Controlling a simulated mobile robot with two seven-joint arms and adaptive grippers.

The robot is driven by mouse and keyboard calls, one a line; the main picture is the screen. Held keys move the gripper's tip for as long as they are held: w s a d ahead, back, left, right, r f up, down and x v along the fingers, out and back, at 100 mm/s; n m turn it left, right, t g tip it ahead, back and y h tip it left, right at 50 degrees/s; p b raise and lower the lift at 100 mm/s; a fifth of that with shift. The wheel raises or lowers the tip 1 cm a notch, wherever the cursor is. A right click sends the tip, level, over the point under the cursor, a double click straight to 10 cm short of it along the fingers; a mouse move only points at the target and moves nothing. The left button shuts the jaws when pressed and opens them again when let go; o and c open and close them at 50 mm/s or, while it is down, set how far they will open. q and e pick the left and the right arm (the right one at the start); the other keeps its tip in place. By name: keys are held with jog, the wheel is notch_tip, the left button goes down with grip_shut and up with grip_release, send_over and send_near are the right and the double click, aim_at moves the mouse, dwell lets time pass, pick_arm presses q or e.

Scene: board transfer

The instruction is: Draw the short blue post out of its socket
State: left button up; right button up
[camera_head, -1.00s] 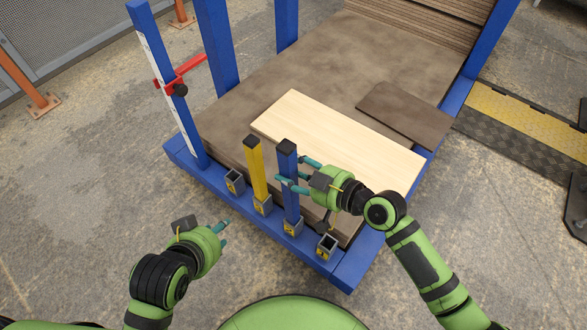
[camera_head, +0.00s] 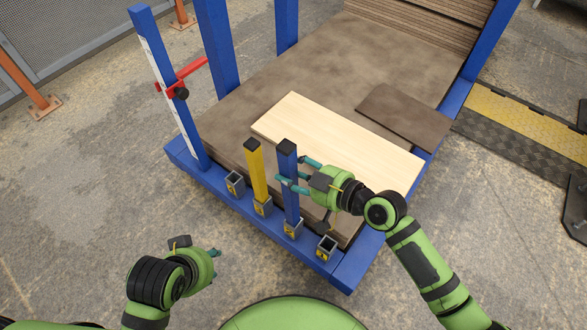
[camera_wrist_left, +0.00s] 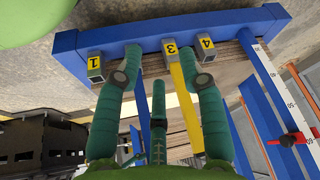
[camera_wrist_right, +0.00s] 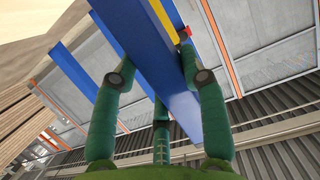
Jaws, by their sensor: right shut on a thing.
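The short blue post (camera_head: 290,204) with a black cap stands upright, its lower end at a socket (camera_head: 293,229) on the rack's front beam. My right gripper (camera_head: 286,182) is shut on its upper part, coming from the right. In the right wrist view the blue post (camera_wrist_right: 150,55) runs between the fingers. My left gripper (camera_head: 216,266) is empty and open, low and left of the sockets, apart from the posts. Its spread fingers (camera_wrist_left: 168,70) show in the left wrist view, where one finger hides part of the beam.
A yellow post (camera_head: 257,178) stands in the socket left of the blue one. Empty sockets stand at the left (camera_head: 235,183) and right (camera_head: 327,247) ends. A pale board (camera_head: 345,135) and a dark board (camera_head: 404,118) lie behind. A tall blue upright (camera_head: 165,85) rises at left.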

aim_at(296, 163)
jog(key=shift+r, duration=0.35)
jog(key=shift+r+p, duration=0.55)
jog(key=shift+p, duration=0.15)
grip_shut()
pick_arm(q)
notch_tip(296, 163, down, 7)
jog(key=s+g+p, duration=0.1)
jog(key=shift+f+g, duration=0.2)
jog(key=shift+g, duration=0.1)
pick_arm(e)
jog(key=shift+r, duration=0.8)
pick_arm(q)
jog(key=shift+a, duration=0.15)
